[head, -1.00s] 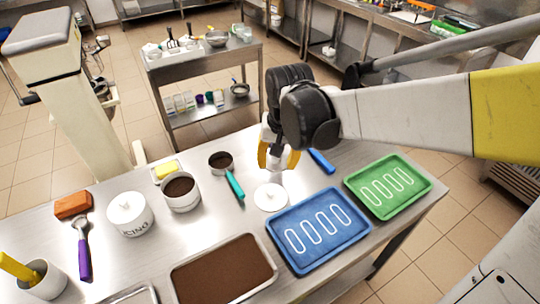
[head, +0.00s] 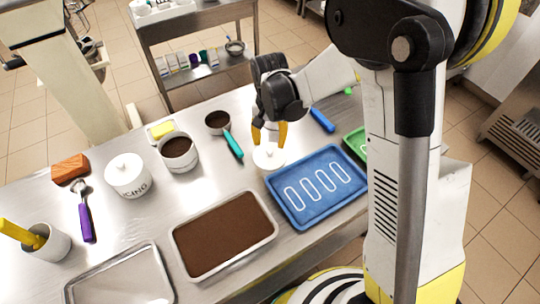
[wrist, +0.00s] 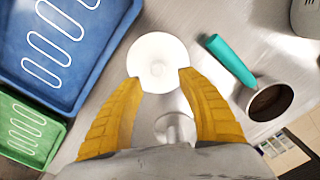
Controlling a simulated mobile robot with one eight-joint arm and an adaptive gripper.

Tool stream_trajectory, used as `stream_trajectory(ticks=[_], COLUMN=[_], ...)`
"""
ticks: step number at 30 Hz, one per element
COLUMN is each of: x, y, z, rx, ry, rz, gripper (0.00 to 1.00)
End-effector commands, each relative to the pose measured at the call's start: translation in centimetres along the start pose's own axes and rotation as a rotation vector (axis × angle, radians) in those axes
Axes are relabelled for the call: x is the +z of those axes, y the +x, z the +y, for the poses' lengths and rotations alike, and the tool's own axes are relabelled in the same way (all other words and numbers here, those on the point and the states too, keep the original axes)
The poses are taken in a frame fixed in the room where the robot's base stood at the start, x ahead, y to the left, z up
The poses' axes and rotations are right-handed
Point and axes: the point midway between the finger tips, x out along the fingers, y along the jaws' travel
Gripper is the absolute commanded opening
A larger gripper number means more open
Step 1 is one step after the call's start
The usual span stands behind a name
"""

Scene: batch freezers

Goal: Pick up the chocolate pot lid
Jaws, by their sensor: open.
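The chocolate pot lid (head: 268,158) is a white round disc with a small knob, lying flat on the steel table just left of the blue tray. My gripper (head: 269,144) is open above it, its yellow fingers pointing down and their tips close to the lid. In the wrist view the lid (wrist: 158,50) lies just past the open fingertips (wrist: 160,80), one tip at each side of its near edge. I cannot tell whether they touch it. The open chocolate pot (head: 177,158), white with brown content, stands to the left.
The blue tray (head: 317,188) sits close to the lid's right. A teal-handled brown-filled cup (head: 218,123) stands behind left. A brown-filled pan (head: 222,236) lies in front, and the lidded icing pot (head: 128,178) is farther left. A blue-handled tool (head: 322,120) lies behind right.

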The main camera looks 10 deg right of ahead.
Motion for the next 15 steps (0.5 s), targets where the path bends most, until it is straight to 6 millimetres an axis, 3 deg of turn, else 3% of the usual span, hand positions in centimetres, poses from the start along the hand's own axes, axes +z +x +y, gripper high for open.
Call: stream_trajectory(ticks=[9,15], x=[0.6,0.6], y=[4.6,4.7], z=[0.2,0.2], rx=[0.000,0.000], ry=[0.000,0.000], rz=[0.000,0.000], gripper=[0.46,0.46])
